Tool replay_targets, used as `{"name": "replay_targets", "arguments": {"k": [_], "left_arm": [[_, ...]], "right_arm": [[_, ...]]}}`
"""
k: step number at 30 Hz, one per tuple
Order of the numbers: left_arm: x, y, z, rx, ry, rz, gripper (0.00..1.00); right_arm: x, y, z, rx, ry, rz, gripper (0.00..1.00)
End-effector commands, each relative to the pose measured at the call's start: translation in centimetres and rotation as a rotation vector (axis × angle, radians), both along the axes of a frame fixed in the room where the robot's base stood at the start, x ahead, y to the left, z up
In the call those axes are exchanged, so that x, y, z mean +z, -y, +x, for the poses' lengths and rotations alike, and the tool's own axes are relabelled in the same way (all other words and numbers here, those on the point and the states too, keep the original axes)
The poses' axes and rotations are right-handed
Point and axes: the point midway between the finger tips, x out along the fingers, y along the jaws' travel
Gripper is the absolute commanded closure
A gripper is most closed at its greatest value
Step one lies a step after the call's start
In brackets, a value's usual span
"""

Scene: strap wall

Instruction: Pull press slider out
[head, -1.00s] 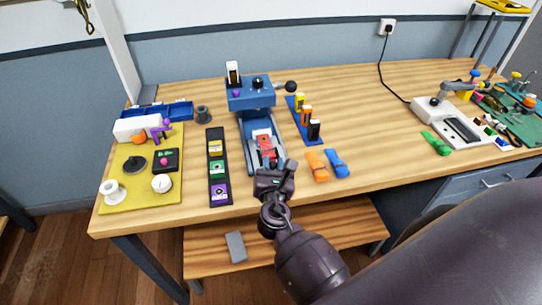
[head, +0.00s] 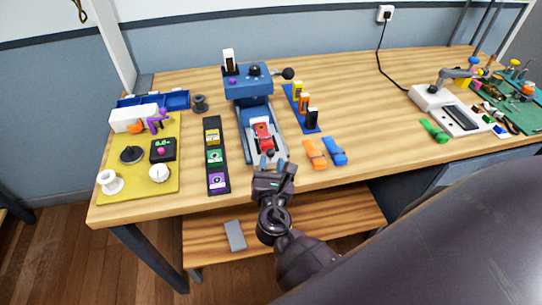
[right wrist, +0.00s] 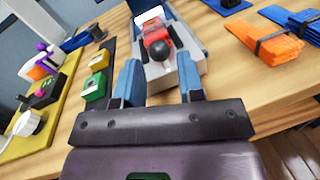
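The blue press (head: 250,92) stands upright on the workbench. Its grey slider (head: 263,153) lies in the rails at the front and carries a red and white piece (head: 263,133). In the right wrist view, the slider (right wrist: 185,75) has a round black knob (right wrist: 162,50) on a stem at its near end. My right gripper (head: 272,163) is at the bench's front edge, just in front of the slider. Its blue fingers are open and empty (right wrist: 160,80), with the knob ahead of the gap and apart from them. My left gripper is not in view.
Left of the slider is a dark strip (head: 215,130) with coloured blocks, then a yellow mat (head: 140,187). To the right lie orange (head: 314,154) and blue (head: 334,152) straps and a blue rack (head: 290,95).

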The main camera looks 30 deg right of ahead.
Motion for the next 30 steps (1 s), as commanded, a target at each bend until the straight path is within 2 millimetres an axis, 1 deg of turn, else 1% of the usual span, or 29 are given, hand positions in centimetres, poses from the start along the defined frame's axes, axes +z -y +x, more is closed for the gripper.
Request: {"name": "replay_targets", "arguments": {"k": [1,6,12,17,30], "left_arm": [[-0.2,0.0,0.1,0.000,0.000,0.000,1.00],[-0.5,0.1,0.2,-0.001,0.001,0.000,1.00],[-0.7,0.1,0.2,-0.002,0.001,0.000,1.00],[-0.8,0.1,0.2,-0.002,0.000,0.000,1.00],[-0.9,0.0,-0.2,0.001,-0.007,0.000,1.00]], "right_arm": [[-0.2,-0.5,-1.0,0.000,-0.004,0.002,0.65],[-0.2,-1.9,-3.6,-0.001,-0.003,0.001,0.65],[-0.1,-3.0,-5.6,-0.001,-0.002,0.000,0.65],[0.0,-3.3,-6.1,-0.001,0.000,0.001,0.65],[0.0,-3.3,-6.1,-0.001,0.000,0.001,0.65]]}}
